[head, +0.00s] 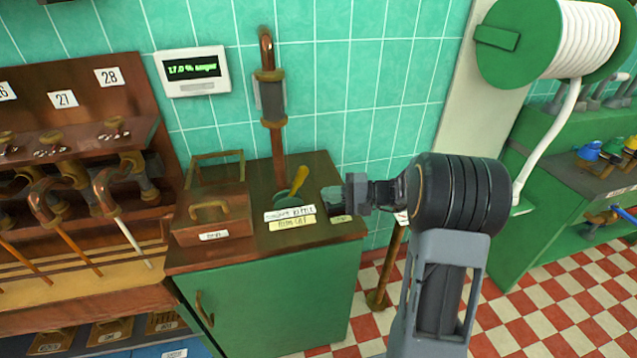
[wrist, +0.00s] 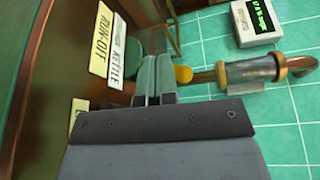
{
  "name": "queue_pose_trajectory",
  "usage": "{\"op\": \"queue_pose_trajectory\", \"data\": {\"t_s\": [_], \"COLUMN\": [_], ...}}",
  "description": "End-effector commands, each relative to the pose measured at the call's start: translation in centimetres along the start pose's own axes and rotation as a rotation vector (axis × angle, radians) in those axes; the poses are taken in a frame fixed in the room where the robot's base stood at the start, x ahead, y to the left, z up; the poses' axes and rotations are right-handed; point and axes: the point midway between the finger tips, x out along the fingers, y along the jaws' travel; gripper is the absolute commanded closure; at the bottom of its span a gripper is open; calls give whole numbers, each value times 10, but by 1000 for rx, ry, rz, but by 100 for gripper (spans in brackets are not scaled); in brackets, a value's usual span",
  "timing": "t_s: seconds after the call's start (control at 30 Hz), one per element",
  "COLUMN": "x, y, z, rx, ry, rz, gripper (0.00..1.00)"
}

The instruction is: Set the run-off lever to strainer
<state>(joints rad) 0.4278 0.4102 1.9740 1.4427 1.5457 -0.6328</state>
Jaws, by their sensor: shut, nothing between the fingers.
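The run-off lever has a yellow handle (head: 299,180) on a green base on the cabinet top. In the head view it leans to the right, toward the kettle half of its label. The white label (head: 290,212) and the yellow run-off plate (head: 292,224) are in front of it. In the wrist view I see the yellow handle end (wrist: 183,74) just past my fingertips, and the kettle label (wrist: 118,46). My gripper (head: 333,200) is shut and empty, just right of the lever. Its fingers (wrist: 155,75) hide part of the lever; I cannot tell whether they touch it.
A copper-brown box (head: 212,215) stands left of the lever. A vertical copper pipe (head: 277,150) rises behind it. A display (head: 193,72) hangs on the tiled wall. A small plate (head: 341,218) lies near my gripper. Numbered taps line the left rack.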

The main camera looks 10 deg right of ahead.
Motion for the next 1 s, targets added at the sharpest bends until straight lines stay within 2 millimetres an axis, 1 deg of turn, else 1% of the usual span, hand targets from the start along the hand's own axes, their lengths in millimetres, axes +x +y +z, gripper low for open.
{"op": "queue_pose_trajectory", "data": {"t_s": [0.03,0.1,0.2,0.3,0.47,0.77,0.87,1.0], "x": [-10,-22,-37,-46,-51,-49,-43,-24], "y": [11,14,18,21,21,20,17,10], "z": [-20,-40,-60,-70,-75,-75,-76,-79], "rx": [3,-11,-31,-45,-53,-51,-51,-51], "ry": [41,92,150,186,204,202,201,199], "rz": [-84,-182,-279,-333,-359,-356,-356,-355], "gripper": [100,100,100,100,100,100,100,100]}}
